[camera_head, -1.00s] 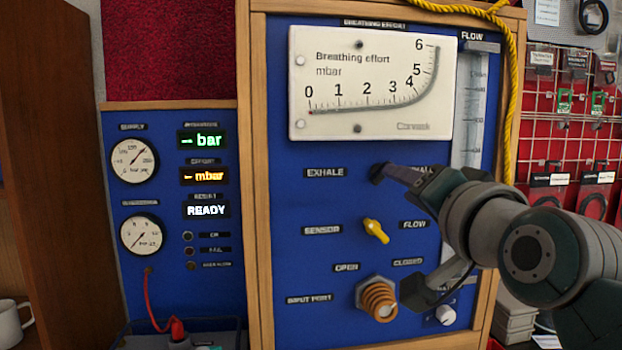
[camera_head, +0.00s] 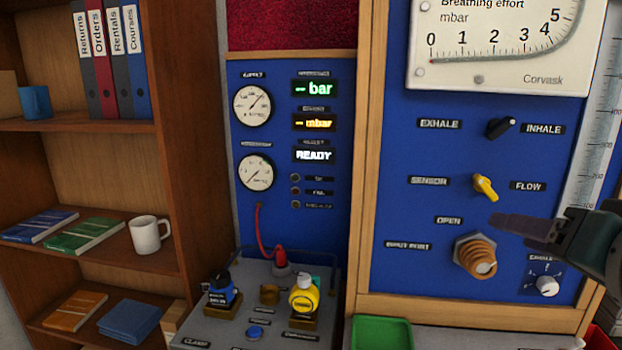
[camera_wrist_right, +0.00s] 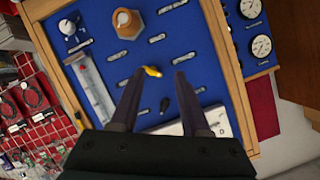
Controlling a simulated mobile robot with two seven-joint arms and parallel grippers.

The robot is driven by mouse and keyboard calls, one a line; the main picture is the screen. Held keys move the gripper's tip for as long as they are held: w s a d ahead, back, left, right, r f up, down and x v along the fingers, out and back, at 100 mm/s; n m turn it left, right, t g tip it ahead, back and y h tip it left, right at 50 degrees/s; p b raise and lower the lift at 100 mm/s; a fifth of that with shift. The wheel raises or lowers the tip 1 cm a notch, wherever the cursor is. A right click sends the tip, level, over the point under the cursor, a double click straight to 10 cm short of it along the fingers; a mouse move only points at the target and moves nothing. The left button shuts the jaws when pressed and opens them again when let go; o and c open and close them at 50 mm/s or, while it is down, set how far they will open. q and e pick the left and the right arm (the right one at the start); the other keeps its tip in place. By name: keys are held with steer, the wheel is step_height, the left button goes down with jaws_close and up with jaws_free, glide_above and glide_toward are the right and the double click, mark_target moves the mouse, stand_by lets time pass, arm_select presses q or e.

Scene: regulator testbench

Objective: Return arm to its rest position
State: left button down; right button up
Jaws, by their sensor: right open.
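My right gripper (camera_head: 497,225) comes in from the right edge in the head view, in front of the blue test panel (camera_head: 425,275). It is open and empty. In the right wrist view its two fingers are spread (camera_wrist_right: 160,78), with the yellow sensor/flow knob (camera_wrist_right: 152,72) seen between them. In the head view the yellow knob (camera_head: 485,187) is above the fingers, and the black exhale/inhale knob (camera_head: 500,128) points toward INHALE. The brass input port (camera_head: 475,256) is below and left of the fingers. My left gripper is not in view.
A wooden shelf (camera_head: 190,130) with binders, books and a white mug (camera_head: 149,235) stands at left. Below the gauges, a grey bench unit (camera_head: 215,335) holds a yellow-topped and a blue-black item. A green tray (camera_head: 381,333) lies at the panel's foot.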

steer(key=s+a+f+n+g+y, duration=0.1)
steer(key=s+a+f+n+g, duration=0.2)
steer(key=s, duration=0.5)
steer(key=s+a+f+n+g, duration=0.1)
steer(key=s+f+n+g, duration=0.3)
steer(key=s, duration=0.5)
steer(key=s+a+f+n+g+y, duration=0.1)
steer(key=s+a+f+n+g, duration=0.1)
steer(key=s+f+g, duration=0.35)
step_height(320, 180, up, 24)
steer(key=s+t+p, duration=0.1)
steer(key=t+p, duration=0.1)
steer(key=p, duration=2.1)
steer(key=shift+s+d+f+p, duration=0.15)
steer(key=shift+s+f+p, duration=0.05)
steer(key=shift+s+p, duration=0.15)
